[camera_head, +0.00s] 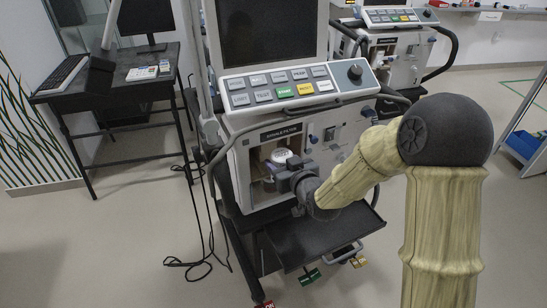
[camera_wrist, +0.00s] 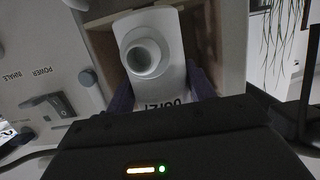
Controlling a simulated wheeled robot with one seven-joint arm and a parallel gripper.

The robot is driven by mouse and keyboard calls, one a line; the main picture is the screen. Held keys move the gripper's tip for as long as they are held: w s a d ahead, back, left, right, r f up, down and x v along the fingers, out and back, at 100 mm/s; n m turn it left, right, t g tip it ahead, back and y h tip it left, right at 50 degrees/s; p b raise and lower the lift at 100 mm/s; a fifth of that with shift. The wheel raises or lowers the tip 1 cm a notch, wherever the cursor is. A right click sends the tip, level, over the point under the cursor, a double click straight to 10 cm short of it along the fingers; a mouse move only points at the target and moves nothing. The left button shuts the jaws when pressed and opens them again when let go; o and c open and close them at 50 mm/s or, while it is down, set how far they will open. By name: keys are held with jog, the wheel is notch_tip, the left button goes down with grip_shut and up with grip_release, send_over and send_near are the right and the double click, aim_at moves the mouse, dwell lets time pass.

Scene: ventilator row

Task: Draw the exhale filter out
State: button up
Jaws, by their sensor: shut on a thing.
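The exhale filter is a white body with a round open port; it shows in the wrist view (camera_wrist: 160,62) between my purple-grey fingers. In the head view its pale round top (camera_head: 282,156) shows just beyond my gripper (camera_head: 284,174). My gripper (camera_wrist: 158,92) is shut on the filter from its near side. The filter is at the open square compartment (camera_head: 257,178) in the ventilator's front, under the label "EXHALE FILTER". Compartment walls show on both sides of it in the wrist view. I cannot tell how deep it sits.
The ventilator's control panel (camera_head: 295,88) overhangs above the compartment. A dark shelf (camera_head: 330,238) juts out below it. A power switch (camera_wrist: 58,104) lies beside the compartment. A desk (camera_head: 110,85) stands at left, cables on the floor. Open floor lies in front.

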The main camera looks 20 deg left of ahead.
jog(key=f+b+v, duration=0.1)
jog(key=v, duration=0.5)
jog(key=shift+s+d+f, duration=0.15)
jog(key=shift+d+f, duration=0.05)
jog(key=shift+d, duration=0.15)
dwell(0.4)
